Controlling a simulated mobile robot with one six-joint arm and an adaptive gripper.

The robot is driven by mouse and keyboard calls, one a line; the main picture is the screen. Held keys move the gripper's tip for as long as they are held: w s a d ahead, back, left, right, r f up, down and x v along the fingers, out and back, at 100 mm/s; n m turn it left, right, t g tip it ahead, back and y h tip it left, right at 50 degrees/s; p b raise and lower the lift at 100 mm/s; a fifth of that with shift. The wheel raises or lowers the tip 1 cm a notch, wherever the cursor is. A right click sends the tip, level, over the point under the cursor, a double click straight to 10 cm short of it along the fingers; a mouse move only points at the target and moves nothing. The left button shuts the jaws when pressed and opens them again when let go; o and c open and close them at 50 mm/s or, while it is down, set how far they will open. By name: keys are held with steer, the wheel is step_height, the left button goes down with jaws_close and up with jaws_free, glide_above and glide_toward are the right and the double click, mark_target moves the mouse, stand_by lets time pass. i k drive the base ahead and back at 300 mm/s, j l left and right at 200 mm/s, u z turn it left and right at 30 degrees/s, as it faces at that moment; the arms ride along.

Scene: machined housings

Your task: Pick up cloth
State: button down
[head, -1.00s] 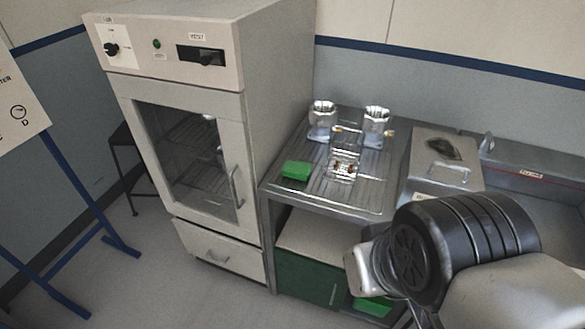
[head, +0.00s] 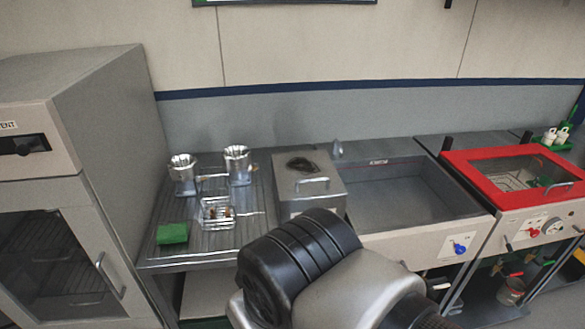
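A green folded piece (head: 173,233), which looks like the cloth, lies on the near left corner of the ribbed metal drainboard (head: 244,239). My arm reaches in from the bottom of the head view, with its black joint in front of the counter. My gripper is not in view, so its state is hidden. Nothing of mine that shows is touching the green piece.
Two machined metal housings (head: 184,174) (head: 238,165) and a wire basket (head: 217,212) with small parts stand on the drainboard. A lidded metal box (head: 308,184), a sink basin (head: 408,195) and a red-framed unit (head: 512,172) are to the right. An oven cabinet (head: 65,125) stands left.

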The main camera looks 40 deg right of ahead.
mark_target(177, 233)
steer(key=i+j+z, duration=0.45)
steer(key=i+j, duration=0.9)
